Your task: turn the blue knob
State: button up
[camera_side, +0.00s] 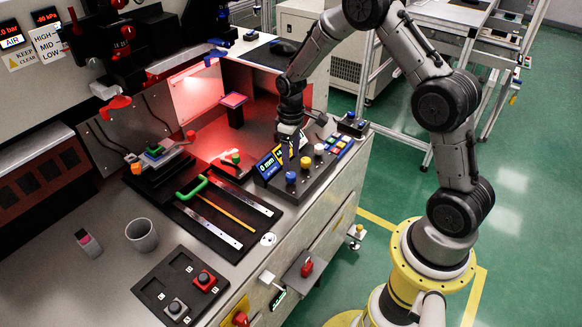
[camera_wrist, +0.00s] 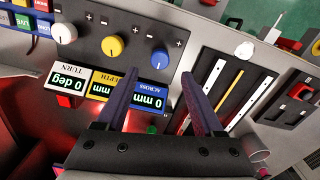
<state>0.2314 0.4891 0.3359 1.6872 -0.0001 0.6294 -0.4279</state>
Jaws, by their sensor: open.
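The blue knob (camera_side: 291,177) stands on the dark control panel (camera_side: 283,192), nearest the front left, in line with a yellow knob (camera_side: 305,162) and a white knob (camera_side: 319,149). In the wrist view the blue knob (camera_wrist: 159,57) shows with a white pointer mark, just beyond my fingertips and about centred between them. My gripper (camera_wrist: 158,78) is open and empty, its two dark fingers spread apart. In the side view my gripper (camera_side: 290,150) is over the panel behind the knobs, partly hiding the displays. I see no contact with the blue knob.
Displays beside the knobs read 0 deg TURN (camera_wrist: 66,77), 0 mm DEPTH and 0 mm ACROSS (camera_wrist: 146,98). Coloured buttons (camera_side: 341,145) lie at the panel's right. A green handle (camera_side: 191,188) and metal rails are left. A grey cup (camera_side: 142,235) stands on the bench.

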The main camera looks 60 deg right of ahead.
notch_tip(320, 180, up, 7)
jog(key=shift+r, duration=0.15)
dwell(0.4)
notch_tip(320, 180, up, 10)
jog(key=t, duration=0.2)
send_over(291, 175)
jog(key=a, duration=0.3)
jog(key=s+a+r+t, duration=0.2)
jog(key=s+a+r, duration=0.2)
jog(key=s+r, duration=0.45)
jog(key=s+a+m, duration=0.1)
jog(key=s, duration=0.7)
jog(key=s+a+f+m+t, duration=0.1)
jog(key=s+a, duration=0.1)
jog(key=s, duration=0.7)
jog(key=shift+s+f+t, duration=0.25)
jog(key=shift+f+t, duration=0.05)
